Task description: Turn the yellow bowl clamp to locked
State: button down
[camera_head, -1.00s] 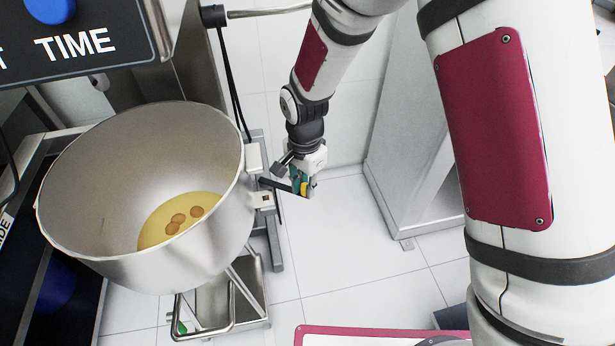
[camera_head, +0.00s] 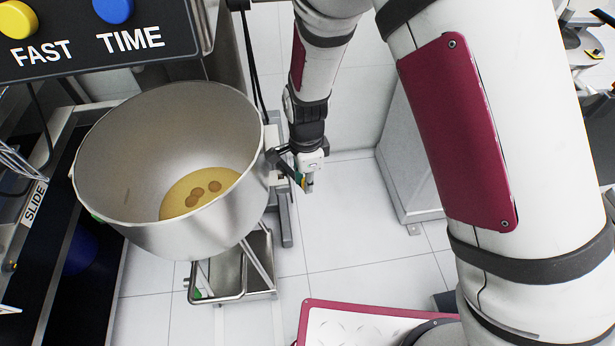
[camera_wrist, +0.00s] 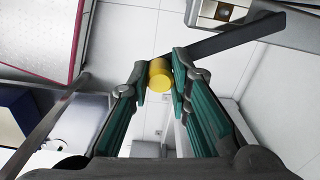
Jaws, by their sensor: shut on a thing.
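The steel bowl (camera_head: 110,200) stands at the left in the head view, with yellow batter (camera_head: 208,186) and several brown yolks in it. The bowl clamp is a dark lever (camera_wrist: 235,37) with a yellow knob (camera_wrist: 160,76) at its end. In the head view the lever (camera_head: 280,162) slants down and right from the bowl's right side. My gripper (camera_head: 308,184) is at its outer end, right of the bowl. In the wrist view my gripper (camera_wrist: 160,82) has its green-padded fingers shut on the yellow knob, one on each side. The knob is mostly hidden in the head view.
The control panel (camera_head: 100,35) with yellow and blue buttons hangs over the bowl at upper left. A steel tray (camera_head: 230,285) is below the bowl. A pale cabinet (camera_head: 408,165) stands right of my gripper. The tiled floor (camera_head: 335,225) between them is clear.

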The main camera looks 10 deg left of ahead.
jog(key=c, duration=1.5)
grip_release()
jog(key=shift+o, duration=0.2)
notch_tip(320, 180, up, 12)
